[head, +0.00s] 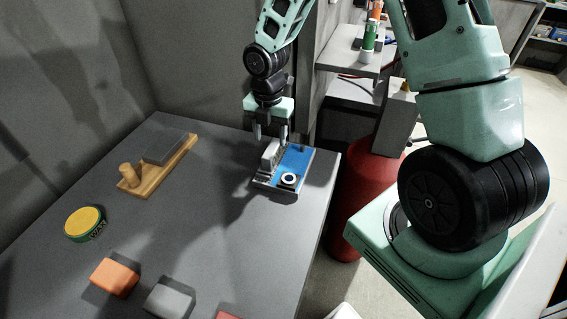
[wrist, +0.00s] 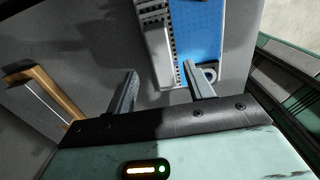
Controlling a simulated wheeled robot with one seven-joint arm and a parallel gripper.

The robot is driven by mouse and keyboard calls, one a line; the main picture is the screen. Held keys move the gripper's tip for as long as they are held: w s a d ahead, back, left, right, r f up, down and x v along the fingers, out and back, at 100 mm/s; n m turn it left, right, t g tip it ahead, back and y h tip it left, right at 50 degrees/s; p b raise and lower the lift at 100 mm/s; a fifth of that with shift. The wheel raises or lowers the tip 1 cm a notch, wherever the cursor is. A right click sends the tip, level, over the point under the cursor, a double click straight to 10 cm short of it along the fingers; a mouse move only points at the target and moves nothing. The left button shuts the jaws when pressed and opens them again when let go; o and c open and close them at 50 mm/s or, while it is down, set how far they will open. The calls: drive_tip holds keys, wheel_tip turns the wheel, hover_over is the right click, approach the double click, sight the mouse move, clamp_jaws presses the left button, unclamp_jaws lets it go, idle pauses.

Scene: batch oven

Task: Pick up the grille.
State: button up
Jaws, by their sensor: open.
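A pale grey piece with dark slots and holes, which looks like the grille (head: 270,155), sits on the left part of a flat blue-topped fixture (head: 295,160) near the right edge of the dark table. In the wrist view the grille (wrist: 157,38) lies beside the blue surface (wrist: 200,28). My gripper (head: 270,137) points down above the grille, its two fingers apart. In the wrist view the open fingers (wrist: 160,72) show on either side of the grille's near end, with nothing held. I cannot tell the exact height gap.
A wooden board with a knob and a dark plate (head: 166,148) lies to the left. A yellow-topped round tin (head: 85,223), an orange block (head: 114,278) and a grey block (head: 169,299) are nearer. A red cylinder (head: 362,185) stands beyond the table's right edge. The table's middle is clear.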

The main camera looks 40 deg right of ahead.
sight(272, 148)
drive_tip(key=shift+s+f+p, duration=0.15)
drive_tip(key=shift+f+p, duration=0.6)
drive_tip(key=shift+f, duration=2)
clamp_jaws()
